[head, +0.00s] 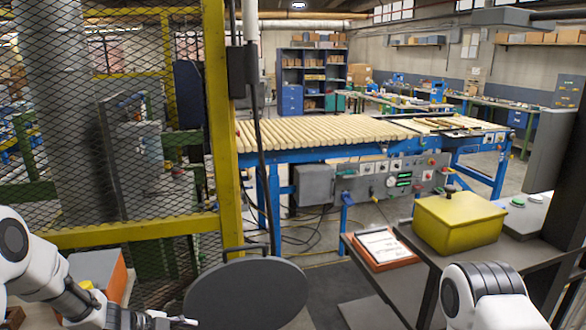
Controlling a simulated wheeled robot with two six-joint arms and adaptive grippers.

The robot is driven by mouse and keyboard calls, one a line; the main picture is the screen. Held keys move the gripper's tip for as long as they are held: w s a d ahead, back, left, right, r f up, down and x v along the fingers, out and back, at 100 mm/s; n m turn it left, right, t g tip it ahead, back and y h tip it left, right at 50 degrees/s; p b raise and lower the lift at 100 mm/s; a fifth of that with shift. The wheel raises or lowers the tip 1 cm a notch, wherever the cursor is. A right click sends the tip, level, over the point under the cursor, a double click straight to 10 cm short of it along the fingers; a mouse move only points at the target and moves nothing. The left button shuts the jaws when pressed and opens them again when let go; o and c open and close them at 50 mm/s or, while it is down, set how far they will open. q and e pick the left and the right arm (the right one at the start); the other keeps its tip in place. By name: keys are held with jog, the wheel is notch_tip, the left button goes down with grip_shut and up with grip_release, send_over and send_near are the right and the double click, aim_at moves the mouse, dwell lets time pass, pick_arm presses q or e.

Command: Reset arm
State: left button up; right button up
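My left arm comes in from the left edge, white with dark joints, and reaches down to the bottom edge. My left gripper (180,321) is partly in view at the bottom, just left of a round dark disc (246,293). It is too small and cut off to tell whether its fingers are open or shut. My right arm shows as a white and black link at the bottom right, in front of a dark table (437,262). My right gripper is out of view.
A yellow mesh fence (214,110) stands at the left. An orange-sided box (117,276) sits behind my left arm. Floor shows between fence and table.

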pick_arm(q)
jog(key=s+d+f+n+g+y+b, duration=0.1)
jog(key=s+d+f+n, duration=0.15)
jog(key=s+f, duration=0.5)
jog(key=s+d+f+n+g+y+b, duration=0.1)
jog(key=s+d+f+n+g+b, duration=0.1)
jog(key=s+f+n, duration=0.5)
jog(key=s+d+f+n+g+b, duration=0.1)
jog(key=s+d+f, duration=0.1)
jog(key=s+f, duration=0.6)
jog(key=s+a+r+n+g+y, duration=0.1)
jog(key=s+a+n+y, duration=0.1)
jog(key=s, duration=0.5)
jog(key=s+a+r+n+g+y, duration=0.1)
jog(key=s+a+n+y, duration=0.2)
jog(key=s, duration=0.4)
jog(key=a+n, duration=0.1)
jog(key=n, duration=0.1)
jog(key=shift+s+a+r+n, duration=0.15)
jog(key=shift+s+a+n, duration=0.1)
jog(key=shift+s+n, duration=0.15)
